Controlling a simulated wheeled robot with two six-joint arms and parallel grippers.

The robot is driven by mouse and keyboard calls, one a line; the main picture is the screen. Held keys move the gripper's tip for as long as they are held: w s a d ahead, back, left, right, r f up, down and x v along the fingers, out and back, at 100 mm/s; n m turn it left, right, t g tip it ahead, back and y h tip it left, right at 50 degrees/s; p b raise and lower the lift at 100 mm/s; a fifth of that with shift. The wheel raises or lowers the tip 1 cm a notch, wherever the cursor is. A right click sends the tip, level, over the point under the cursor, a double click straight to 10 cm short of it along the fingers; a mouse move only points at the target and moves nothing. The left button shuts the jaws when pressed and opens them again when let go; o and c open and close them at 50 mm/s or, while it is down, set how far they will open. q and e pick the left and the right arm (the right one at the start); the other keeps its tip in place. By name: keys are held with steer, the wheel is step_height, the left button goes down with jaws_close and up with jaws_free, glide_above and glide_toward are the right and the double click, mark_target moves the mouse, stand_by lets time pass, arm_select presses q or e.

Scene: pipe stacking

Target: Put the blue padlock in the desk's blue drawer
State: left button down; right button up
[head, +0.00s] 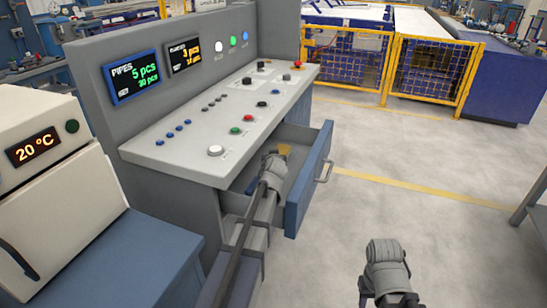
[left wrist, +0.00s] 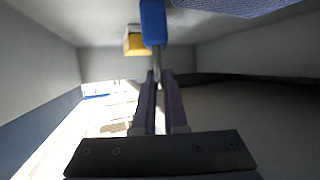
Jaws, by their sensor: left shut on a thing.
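The blue padlock (left wrist: 152,22) shows at the top of the left wrist view, with its grey shackle (left wrist: 157,62) between my left fingertips. My left gripper (left wrist: 157,75) is shut on it. In the head view my left gripper (head: 274,160) reaches over the open drawer, and the padlock is hidden there. The drawer has a blue front (head: 309,180) with a grey handle and is pulled out of the desk (head: 165,205). My right gripper (head: 386,280) is low in the head view, away from the desk; its fingers cannot be made out clearly.
A yellow object (head: 284,149) is in the drawer, and a yellow item (left wrist: 136,43) shows beyond the padlock in the left wrist view. The desk's control panel (head: 200,125) overhangs the drawer's left side. Open floor (head: 400,210) lies to the right.

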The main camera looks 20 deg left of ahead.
arm_select(q)
steer(key=shift+f, duration=0.1)
steer(key=shift+f, duration=0.15)
steer(key=c, duration=1)
jaws_free()
steer(key=shift+o, duration=0.2)
steer(key=shift+r, duration=0.35)
steer(key=p+v, duration=0.2)
steer(key=v, duration=0.5)
steer(key=shift+s+p, duration=0.25)
steer(key=shift+p, duration=0.15)
